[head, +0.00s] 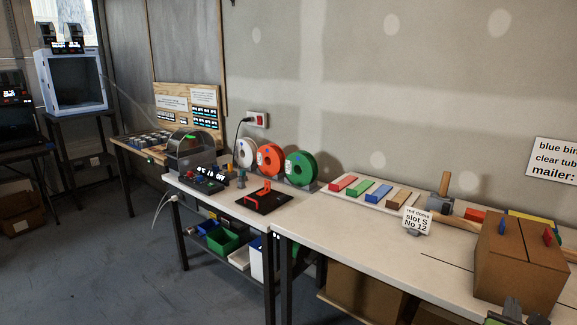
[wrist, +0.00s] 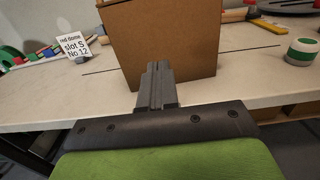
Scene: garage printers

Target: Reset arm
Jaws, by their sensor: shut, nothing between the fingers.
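My gripper (wrist: 156,85) is in the wrist view, its dark fingers together and empty. It points at the front of a brown cardboard box (wrist: 165,40) on the white table; I cannot tell whether the fingertips touch it. In the head view the same box (head: 513,265) stands at the right, with a blue piece and a red piece at its top. The tip of my gripper (head: 512,308) just shows at the bottom right edge of the head view, in front of the box.
A sign card (head: 416,221) stands on the white table (head: 345,240). Filament spools (head: 268,159) stand further left.

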